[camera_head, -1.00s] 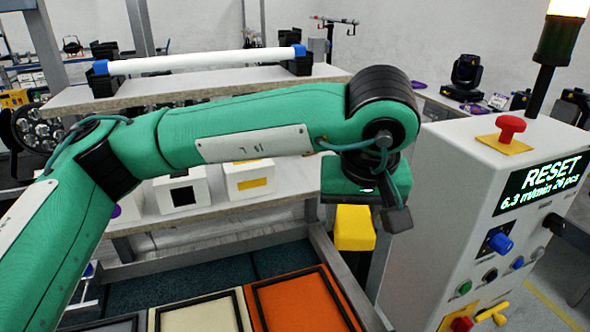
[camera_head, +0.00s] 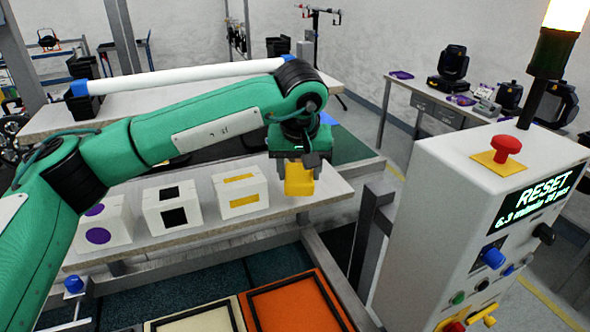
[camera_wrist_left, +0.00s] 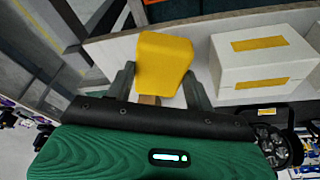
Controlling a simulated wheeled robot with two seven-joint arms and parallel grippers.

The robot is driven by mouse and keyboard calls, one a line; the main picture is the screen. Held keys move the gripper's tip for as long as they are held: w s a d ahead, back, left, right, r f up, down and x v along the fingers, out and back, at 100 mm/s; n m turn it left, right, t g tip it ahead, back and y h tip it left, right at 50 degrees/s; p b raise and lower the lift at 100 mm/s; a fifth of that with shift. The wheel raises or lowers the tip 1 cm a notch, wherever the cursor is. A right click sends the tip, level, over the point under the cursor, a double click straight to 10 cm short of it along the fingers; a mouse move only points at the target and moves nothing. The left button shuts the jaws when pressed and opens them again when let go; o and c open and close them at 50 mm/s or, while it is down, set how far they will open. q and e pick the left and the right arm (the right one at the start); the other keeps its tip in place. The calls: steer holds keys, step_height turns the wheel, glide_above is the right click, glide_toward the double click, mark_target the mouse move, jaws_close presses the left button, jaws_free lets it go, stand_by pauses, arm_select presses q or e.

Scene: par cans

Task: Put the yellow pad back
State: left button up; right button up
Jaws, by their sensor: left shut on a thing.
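The yellow pad (camera_head: 299,180) hangs between the fingers of my left gripper (camera_head: 298,166), which is shut on it. It is at the right end of a pale shelf (camera_head: 325,186), to the right of a white box with yellow markings (camera_head: 240,190). In the left wrist view the pad (camera_wrist_left: 163,64) sits between the two dark fingers (camera_wrist_left: 158,90), with the yellow-marked white box (camera_wrist_left: 262,65) to its right. I cannot tell whether the pad touches the shelf. My right gripper is not in view.
White boxes with black squares (camera_head: 172,207) and purple discs (camera_head: 102,224) stand further left on the shelf. A control cabinet (camera_head: 440,190) with a red button (camera_head: 507,145) stands at right. An orange tray (camera_head: 292,306) and a cream tray (camera_head: 195,320) lie in front.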

mark_target(295, 171)
arm_select(q)
steer(key=shift+w+a+r, duration=0.1)
steer(key=shift+w+a, duration=0.1)
steer(key=shift+w, duration=0.3)
steer(key=shift+w+a, duration=0.2)
steer(key=shift+w, duration=0.25)
step_height(295, 171, down, 3)
steer(key=shift+f+p, duration=0.15)
steer(key=shift+p, duration=0.95)
steer(key=shift+f, duration=0.3)
steer(key=o, duration=0.9)
steer(key=b+v, duration=0.3)
steer(key=v, duration=0.9)
